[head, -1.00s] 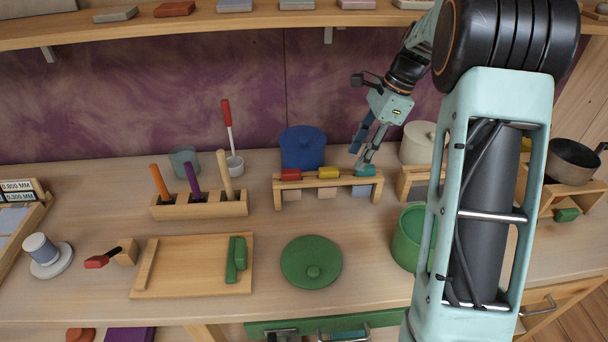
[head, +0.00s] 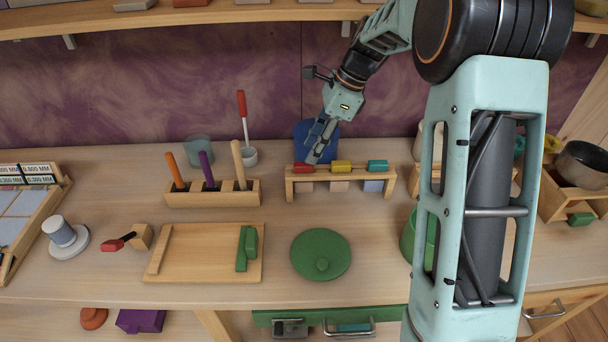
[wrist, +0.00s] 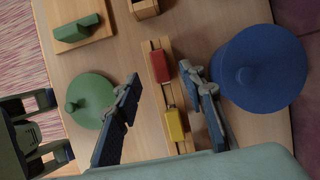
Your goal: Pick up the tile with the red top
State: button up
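The tile with the red top (head: 303,168) hangs in a slotted wooden rack (head: 341,176) on the counter, at its left end. My gripper (head: 316,158) is above the red end of the rack, pointing down. In the wrist view my gripper (wrist: 162,80) is open and empty, its fingers on either side of the rail. The red top (wrist: 188,72) lies close to the right finger; whether they touch is unclear.
A blue lidded pot (wrist: 262,70) stands right behind the rack, close to my right finger. A peg block (head: 212,193) is left of the rack. A green round lid (head: 320,255) and a wooden tray (head: 205,252) lie in front.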

aim_at(304, 164)
jog(key=x, duration=0.5)
jog(key=shift+d, duration=0.1)
grip_shut()
